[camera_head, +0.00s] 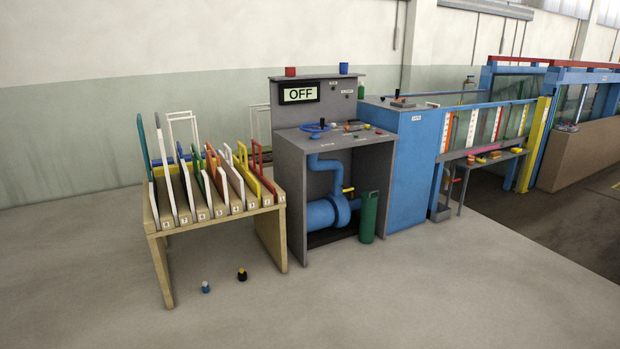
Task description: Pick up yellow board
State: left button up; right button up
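A yellow board (259,182) stands in a slotted wooden rack (170,265) at the left, near the rack's right end. Its upright yellow handle (243,153) rises at its far end. The slots carry small number labels along the front edge. Part of the yellow board's lower side is hidden in the rack. Neither of my grippers is in view.
A grey control console (292,215) with an "OFF" display (299,94) stands close to the rack's right. A green cylinder (368,217) stands at its foot. Two small objects, one blue-white (206,287) and one black-yellow (242,274), are on the floor. Open floor lies in front.

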aim_at(251, 182)
jog(key=i, duration=2.95)
